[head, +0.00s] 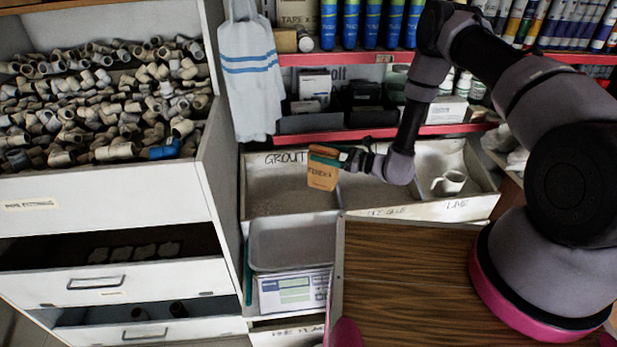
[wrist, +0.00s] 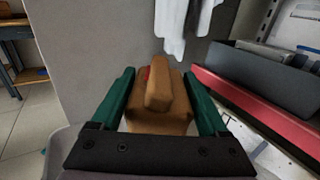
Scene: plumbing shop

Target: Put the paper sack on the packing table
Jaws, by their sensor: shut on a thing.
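The paper sack (head: 322,173) is small and brown-orange with dark lettering on its side. My gripper (head: 325,156) is shut on its upper part and holds it in the air in front of the white bin marked GROUT. In the wrist view the folded top of the sack (wrist: 160,95) sits between my two green fingers (wrist: 160,108), with a small red patch beside it. No packing table can be made out for certain; a table edge at the far left of the wrist view (wrist: 22,62) may be part of one.
A scale with a grey tray (head: 290,245) stands below the sack. A white cabinet of pipe fittings (head: 105,200) is at left, with drawers partly open. A towel (head: 250,80) hangs behind. Red-edged shelves (head: 335,57) are at the back.

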